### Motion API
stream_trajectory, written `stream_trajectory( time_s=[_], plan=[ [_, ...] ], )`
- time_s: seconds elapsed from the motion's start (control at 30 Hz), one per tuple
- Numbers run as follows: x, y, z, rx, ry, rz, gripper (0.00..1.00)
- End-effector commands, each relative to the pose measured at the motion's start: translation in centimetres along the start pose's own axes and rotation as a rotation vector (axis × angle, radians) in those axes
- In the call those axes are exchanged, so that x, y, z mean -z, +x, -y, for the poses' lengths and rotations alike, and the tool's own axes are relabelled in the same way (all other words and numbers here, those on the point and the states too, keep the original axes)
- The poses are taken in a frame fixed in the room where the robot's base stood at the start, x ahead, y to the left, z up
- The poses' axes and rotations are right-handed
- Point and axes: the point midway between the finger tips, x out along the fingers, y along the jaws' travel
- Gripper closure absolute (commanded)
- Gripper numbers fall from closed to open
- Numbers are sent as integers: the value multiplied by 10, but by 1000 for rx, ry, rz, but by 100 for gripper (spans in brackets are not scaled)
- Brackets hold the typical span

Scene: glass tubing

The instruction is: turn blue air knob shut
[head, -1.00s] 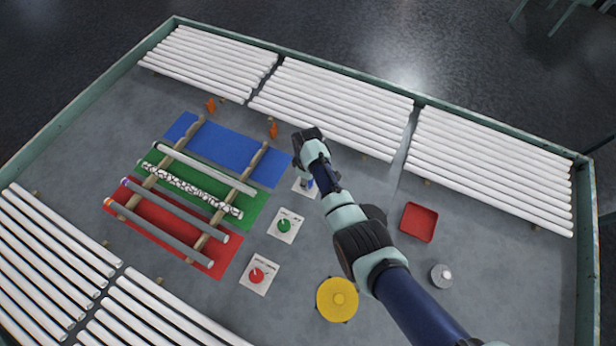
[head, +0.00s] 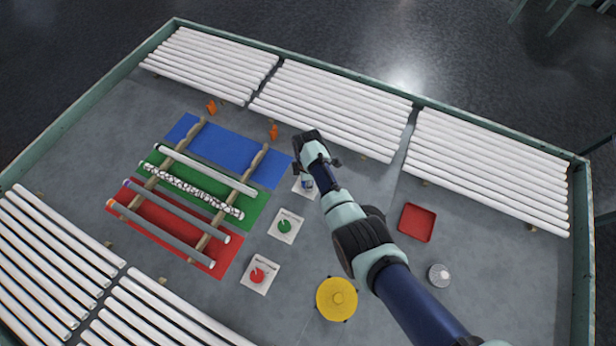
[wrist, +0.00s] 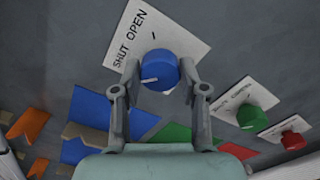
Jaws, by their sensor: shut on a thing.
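The blue knob (wrist: 159,66) sits on a white card (wrist: 190,42) printed SHUT and OPEN. A white pointer line on the knob points to the lower left in the wrist view, on the SHUT side of the card. My gripper (wrist: 159,73) is shut on the knob, with one finger on each side. In the head view my gripper (head: 318,164) is over the blue knob's card (head: 298,189), and my arm hides part of it.
The green knob (head: 284,226) and red knob (head: 257,275) stand on their own cards nearby. Tubes lie across wooden rails over blue, green and red mats on the left. A red tray (head: 417,222), yellow disc (head: 337,299) and small grey round object (head: 439,274) are right of the cards.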

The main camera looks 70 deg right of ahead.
Motion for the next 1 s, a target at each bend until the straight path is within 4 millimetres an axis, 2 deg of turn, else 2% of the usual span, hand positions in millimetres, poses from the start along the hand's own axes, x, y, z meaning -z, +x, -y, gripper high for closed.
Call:
stream_trajectory(
  time_s=[0.37, 0.4, 0.53, 0.87, 1.0],
  plan=[
    [0, 0, 0, 0, -7, 0, 92],
    [0, 0, 0, 0, -7, 0, 56],
    [0, 0, 0, 0, -6, 0, 34],
    [0, -2, 0, 0, -5, 0, 32],
    [0, -17, -1, -4, -5, -1, 32]
  ],
)
